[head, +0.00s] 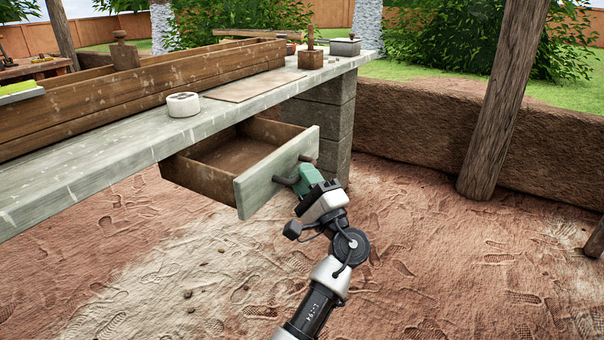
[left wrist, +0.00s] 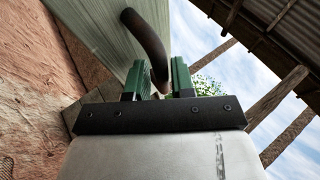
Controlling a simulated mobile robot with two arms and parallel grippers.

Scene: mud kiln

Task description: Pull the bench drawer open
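The bench drawer (head: 208,182) stands well out from under the bench (head: 115,150), and its inside looks empty. Its pale green front (head: 258,185) carries a dark curved handle (head: 282,180). My left gripper (head: 300,178) is at the handle, in front of the drawer front. In the left wrist view the brown handle (left wrist: 146,42) runs down between the two green fingers (left wrist: 160,82), which sit close on both sides of it. The gripper looks shut on the handle. Part of the handle is hidden behind the fingers. My right gripper is not in view.
On the bench top are a white round roll (head: 183,104), a flat board (head: 252,87), a wooden block with a peg (head: 311,59) and a grey box (head: 345,46). A block pier (head: 335,125) supports the bench beside the drawer. The earth floor in front is clear.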

